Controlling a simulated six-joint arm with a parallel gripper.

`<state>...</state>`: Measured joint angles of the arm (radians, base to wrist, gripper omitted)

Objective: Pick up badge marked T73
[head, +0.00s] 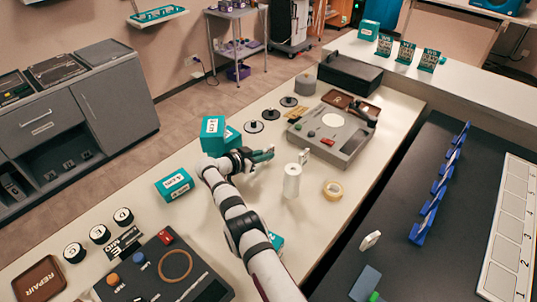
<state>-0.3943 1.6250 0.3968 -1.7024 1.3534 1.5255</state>
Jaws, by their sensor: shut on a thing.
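My gripper (262,155) is above the white counter, right of a teal box (212,127), with its jaws shut on a small teal thing whose marking I cannot read. A small white tag-like piece (304,156) stands right of my gripper, apart from it. Another white tag-like piece (370,240) is on the dark surface at lower right. No marking T73 is legible on any of these, so I cannot tell which is the badge.
A white cylinder (291,181) and a tape roll (333,189) stand right of my arm. A grey device (331,135) is behind them. Another teal box (174,184) is left of my arm. Blue racks (440,183) stand on the dark surface (400,268). A REPAIR tray (40,281) is at lower left.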

